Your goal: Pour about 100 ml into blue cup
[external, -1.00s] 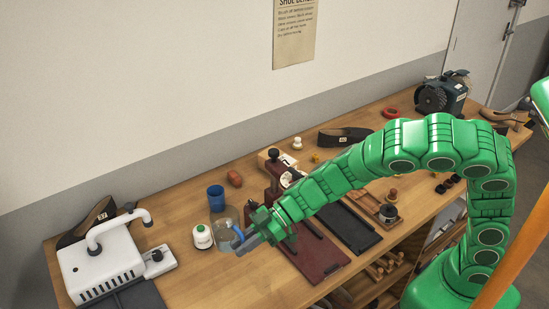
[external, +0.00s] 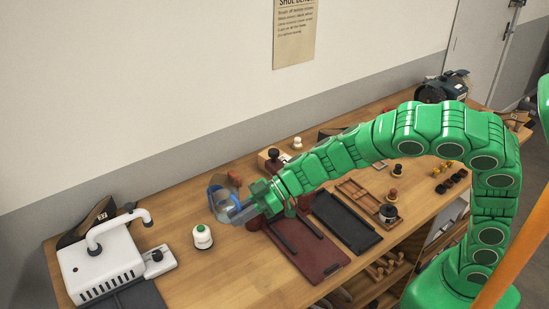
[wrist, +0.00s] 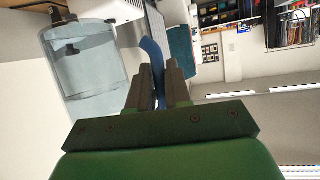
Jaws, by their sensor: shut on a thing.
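My gripper (external: 250,212) is shut on the blue handle (wrist: 150,65) of a clear jug (external: 224,190). The jug is raised off the bench at the place of the blue cup, and it looks tilted in the external view. In the wrist view the jug (wrist: 85,65) is left of my fingers, with its clear wall and pale contents showing. The blue cup is largely hidden behind the jug in the external view, and I cannot make it out in the wrist view. I cannot tell whether any liquid is flowing.
A dark red board (external: 314,262) and a black tray (external: 347,222) lie to the right. Bare bench lies around the bottle.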

